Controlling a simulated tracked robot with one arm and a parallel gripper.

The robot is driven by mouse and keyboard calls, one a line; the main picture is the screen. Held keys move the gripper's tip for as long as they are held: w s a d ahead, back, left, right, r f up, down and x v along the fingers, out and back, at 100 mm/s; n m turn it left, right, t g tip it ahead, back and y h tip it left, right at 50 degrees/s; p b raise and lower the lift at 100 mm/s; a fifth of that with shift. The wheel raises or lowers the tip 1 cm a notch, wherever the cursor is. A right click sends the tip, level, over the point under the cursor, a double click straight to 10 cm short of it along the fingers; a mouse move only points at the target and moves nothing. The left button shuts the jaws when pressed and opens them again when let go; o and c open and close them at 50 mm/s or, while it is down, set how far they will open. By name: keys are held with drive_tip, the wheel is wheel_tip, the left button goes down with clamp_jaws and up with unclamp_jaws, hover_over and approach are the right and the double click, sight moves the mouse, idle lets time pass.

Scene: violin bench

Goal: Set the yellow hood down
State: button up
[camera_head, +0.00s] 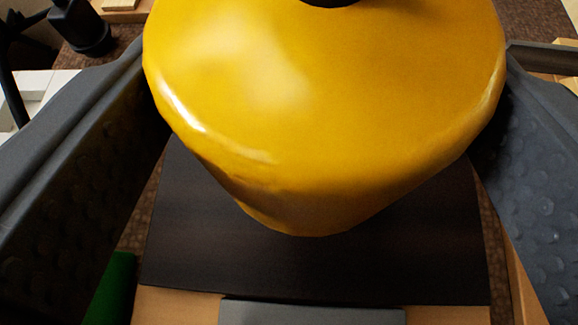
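The yellow hood (320,120) fills the upper middle of the view. It is glossy and rounded, with a black part (330,2) at its top, cut off by the picture's edge. My gripper (326,65) has one dark, studded finger on each side of the hood, and both fingers meet its sides, so it looks shut on the hood. Below the hood in the picture lies a dark flat board (320,275). Whether the hood's lower end touches the board or hangs above it, I cannot tell. The hood hides the far part of the board.
A grey block (310,315) shows at the bottom edge, by light wood. A green thing (112,288) lies at lower left. A black fixture (88,32) stands at upper left, with a white object (45,90) below it. The near part of the dark board is bare.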

sight(335, 224)
drive_tip(key=f, duration=0.2)
drive_tip(key=d+f+b, duration=0.1)
drive_tip(key=f, duration=0.1)
drive_tip(key=shift+w+f, duration=0.1)
drive_tip(key=shift+f, duration=0.2)
wheel_tip(335, 224, down, 3)
drive_tip(key=shift+f+b, duration=0.15)
drive_tip(key=shift+b, duration=0.2)
drive_tip(key=o, duration=1.1)
drive_tip(key=shift+c, duration=0.2)
drive_tip(key=p+v, duration=0.2)
drive_tip(key=v, duration=1)
drive_tip(key=shift+a+r, duration=0.1)
drive_tip(key=shift+r, duration=0.1)
